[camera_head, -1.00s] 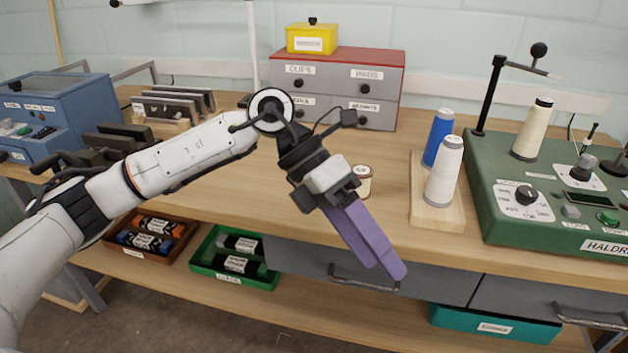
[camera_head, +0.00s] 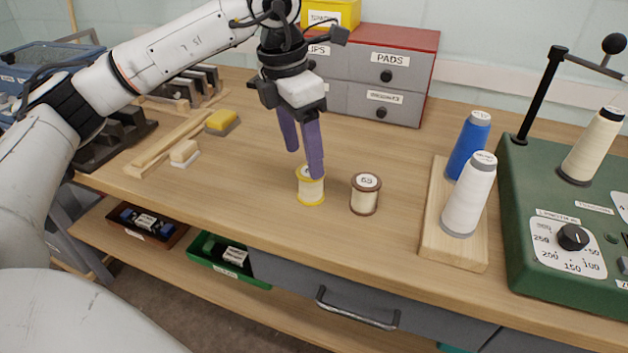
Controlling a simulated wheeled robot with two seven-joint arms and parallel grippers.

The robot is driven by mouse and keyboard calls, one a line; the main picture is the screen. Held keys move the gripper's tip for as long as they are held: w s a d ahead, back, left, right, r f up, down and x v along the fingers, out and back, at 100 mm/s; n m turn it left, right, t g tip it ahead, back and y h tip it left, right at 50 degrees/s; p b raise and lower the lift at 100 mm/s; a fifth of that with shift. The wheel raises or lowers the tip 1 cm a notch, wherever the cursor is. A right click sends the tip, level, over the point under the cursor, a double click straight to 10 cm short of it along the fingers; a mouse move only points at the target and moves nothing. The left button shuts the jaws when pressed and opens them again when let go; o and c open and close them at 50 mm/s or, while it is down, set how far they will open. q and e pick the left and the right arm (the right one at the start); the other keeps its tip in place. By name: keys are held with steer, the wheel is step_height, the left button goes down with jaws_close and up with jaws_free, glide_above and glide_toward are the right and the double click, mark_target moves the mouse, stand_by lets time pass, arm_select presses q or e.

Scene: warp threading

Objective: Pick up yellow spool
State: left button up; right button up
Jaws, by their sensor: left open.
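The yellow spool (camera_head: 311,190), a small spool with yellow rims and pale thread, stands upright on the wooden bench. My left gripper (camera_head: 304,162) is open, with its purple fingers pointing down. One fingertip overlaps the top of the yellow spool in the picture and partly hides its label. I cannot tell whether it touches the spool or is just above or behind it. A similar spool with brown rims (camera_head: 365,195) and a label on top stands just to the right. My right gripper does not show.
A wooden stand holds a blue cone (camera_head: 468,146) and a white cone (camera_head: 469,196) at right, beside a green machine (camera_head: 530,200). Grey drawers (camera_head: 382,75) stand behind. A yellow-topped block (camera_head: 222,121) and wooden pieces lie at left. The bench front edge is close.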

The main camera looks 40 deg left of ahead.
mark_target(311, 184)
arm_select(q)
steer(key=shift+w+d+f, duration=0.15)
steer(key=shift+w+f, duration=0.05)
steer(key=shift+f, duration=0.85)
steer(key=shift+w+d+f, duration=0.15)
steer(key=shift+w+f, duration=0.05)
steer(key=shift+f, duration=0.8)
steer(key=shift+w+d+f, duration=0.15)
steer(key=shift+w+f, duration=0.05)
steer(key=shift+f, duration=0.85)
steer(key=shift+r, duration=0.1)
steer(key=c, duration=1.1)
